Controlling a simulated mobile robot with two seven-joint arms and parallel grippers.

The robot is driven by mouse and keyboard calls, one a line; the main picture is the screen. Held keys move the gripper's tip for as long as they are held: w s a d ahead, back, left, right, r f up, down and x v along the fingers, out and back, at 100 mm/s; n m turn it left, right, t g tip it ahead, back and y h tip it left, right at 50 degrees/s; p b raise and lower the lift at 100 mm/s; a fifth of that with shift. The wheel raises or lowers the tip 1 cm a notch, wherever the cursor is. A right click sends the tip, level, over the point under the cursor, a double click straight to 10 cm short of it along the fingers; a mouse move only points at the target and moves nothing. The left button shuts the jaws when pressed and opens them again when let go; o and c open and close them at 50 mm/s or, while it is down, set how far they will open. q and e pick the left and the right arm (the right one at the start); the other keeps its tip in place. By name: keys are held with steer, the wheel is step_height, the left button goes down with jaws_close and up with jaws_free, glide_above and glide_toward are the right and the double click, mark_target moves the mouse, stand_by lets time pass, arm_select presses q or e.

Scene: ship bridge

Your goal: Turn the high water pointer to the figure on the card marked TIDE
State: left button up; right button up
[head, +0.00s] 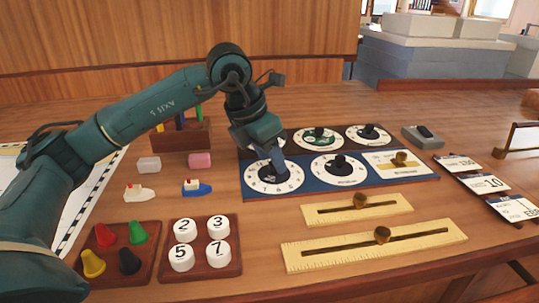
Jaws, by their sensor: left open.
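A panel (412,182) of dials lies on the table, with a dark upper row and a blue lower row. My left gripper (277,168) is open, reaching down over the lower left dial (258,176), with its fingers close to that dial's dark pointer; whether they touch it I cannot tell. The lower middle dial (322,170) has a black pointer knob. The dial names are too small to read, so I cannot tell which is high water. Three cards lie at the right: an upper card (458,163), a middle card (484,183) showing 10, and a lower card (514,208). I cannot make out TIDE.
Two yellow rulers with sliding knobs, a shorter one (330,212) and a longer one (310,256), lie in front. A tray (231,270) of numbered pegs, a tray (147,270) of coloured pieces and a small blue boat (196,187) are left. A grey box (423,138) sits behind right.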

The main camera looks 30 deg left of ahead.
arm_select(q)
steer(key=v, duration=1.3)
steer(key=shift+p, duration=0.45)
